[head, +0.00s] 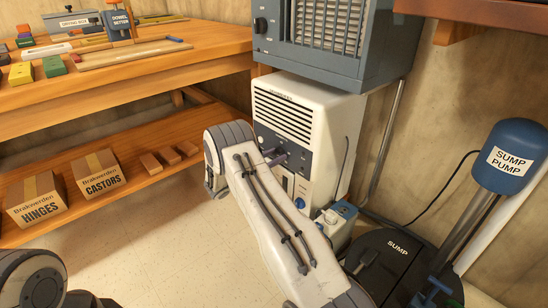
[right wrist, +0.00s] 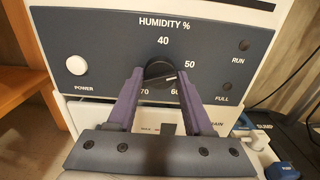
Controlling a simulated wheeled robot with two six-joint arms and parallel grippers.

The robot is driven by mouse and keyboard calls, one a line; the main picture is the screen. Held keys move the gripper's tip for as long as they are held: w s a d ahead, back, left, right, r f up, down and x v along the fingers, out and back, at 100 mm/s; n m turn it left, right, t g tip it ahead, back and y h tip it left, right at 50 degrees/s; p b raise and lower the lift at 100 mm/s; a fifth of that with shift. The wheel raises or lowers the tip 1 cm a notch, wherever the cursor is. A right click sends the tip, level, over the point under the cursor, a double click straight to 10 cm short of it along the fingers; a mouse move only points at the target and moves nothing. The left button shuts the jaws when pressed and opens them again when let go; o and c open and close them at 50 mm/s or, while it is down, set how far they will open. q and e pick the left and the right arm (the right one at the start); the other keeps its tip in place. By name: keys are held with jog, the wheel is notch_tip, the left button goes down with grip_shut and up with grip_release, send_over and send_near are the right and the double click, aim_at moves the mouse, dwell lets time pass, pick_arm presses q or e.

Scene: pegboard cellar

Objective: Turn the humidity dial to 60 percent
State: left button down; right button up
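The humidity dial (right wrist: 158,71) is a dark round knob on the dark front panel of the white dehumidifier (head: 340,110). Its light pointer mark points right and slightly down, between the printed 50 and 60. My right gripper (right wrist: 160,74) has its purple fingers on the dial's left and right sides, and they appear to touch it. In the head view my right gripper (head: 278,158) is at the panel, and my right arm hides part of the machine. My left gripper is not clearly shown.
A white button (right wrist: 76,65) marked POWER is left of the dial. RUN and FULL lamps are to the right. A grey-blue heater-like unit (head: 330,40) overhangs the dehumidifier. A sump pump (head: 515,157) stands at right. A wooden bench (head: 130,80) with a lower shelf is at left.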

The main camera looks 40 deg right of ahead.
grip_shut()
jog(key=m, duration=0.3)
jog(key=shift+p, duration=0.4)
jog(key=m, duration=0.3)
jog(key=shift+m, duration=0.3)
jog(key=shift+a+m, duration=0.1)
jog(key=shift+m, duration=3.3)
